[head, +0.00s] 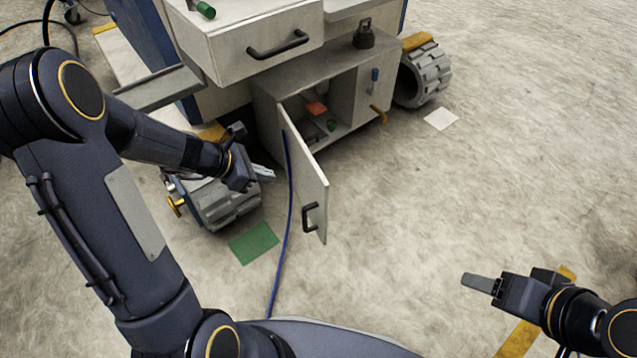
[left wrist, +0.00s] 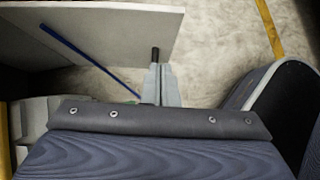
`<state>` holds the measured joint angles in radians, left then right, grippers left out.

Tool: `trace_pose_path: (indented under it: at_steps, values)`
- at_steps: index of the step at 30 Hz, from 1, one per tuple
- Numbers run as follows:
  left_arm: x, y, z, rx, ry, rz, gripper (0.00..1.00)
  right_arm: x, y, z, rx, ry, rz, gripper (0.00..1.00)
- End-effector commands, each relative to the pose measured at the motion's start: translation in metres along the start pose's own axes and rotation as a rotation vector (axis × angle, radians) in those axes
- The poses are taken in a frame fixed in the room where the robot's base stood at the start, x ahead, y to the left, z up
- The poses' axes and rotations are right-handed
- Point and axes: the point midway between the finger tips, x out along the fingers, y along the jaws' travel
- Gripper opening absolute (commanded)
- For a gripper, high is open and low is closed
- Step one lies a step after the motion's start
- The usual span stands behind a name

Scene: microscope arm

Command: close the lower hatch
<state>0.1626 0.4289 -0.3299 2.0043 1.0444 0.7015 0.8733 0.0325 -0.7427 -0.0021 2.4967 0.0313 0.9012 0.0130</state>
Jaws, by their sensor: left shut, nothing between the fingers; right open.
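The lower hatch (head: 308,185) is a pale panel standing open, swung out from the left side of the low cabinet opening. A dark handle (head: 312,217) sits near its free end. My left gripper (head: 265,173) is shut and empty, on the left side of the hatch, close to the panel; I cannot tell whether they touch. In the left wrist view the shut fingers (left wrist: 159,83) point toward the pale panel (left wrist: 115,30), with a dark piece at their tips. My right gripper (head: 480,284) is open and empty over the floor at the lower right, well away from the hatch.
The open cabinet (head: 268,112) holds small red and green items. A drawer with a black handle (head: 278,45) juts out above. A blue cable (head: 289,215) hangs by the hatch. A grey wheel (head: 225,203) stands left of it. The floor to the right is mostly clear.

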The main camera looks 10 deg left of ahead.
Motion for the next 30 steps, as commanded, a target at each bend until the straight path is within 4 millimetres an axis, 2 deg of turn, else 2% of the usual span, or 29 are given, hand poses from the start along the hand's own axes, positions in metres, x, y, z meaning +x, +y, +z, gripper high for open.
trace_pose_path:
  at_steps: [5, 18, 24, 30]
  values:
    - [0.018, 0.002, -0.005, -0.021, 0.002, 0.002, 0.00, 0.008, 0.004, 0.004, 0.000, 0.001, 0.000, 0.62]
    - [0.109, 0.001, -0.006, -0.016, 0.002, -0.001, 0.00, 0.046, 0.021, 0.023, 0.000, 0.000, 0.000, 0.62]
    - [0.125, 0.002, 0.018, -0.014, 0.001, 0.001, 0.00, 0.049, 0.022, 0.025, 0.000, 0.000, 0.000, 0.62]
    - [0.131, 0.002, 0.025, -0.017, 0.002, 0.002, 0.00, 0.050, 0.023, 0.025, 0.000, 0.001, 0.000, 0.62]
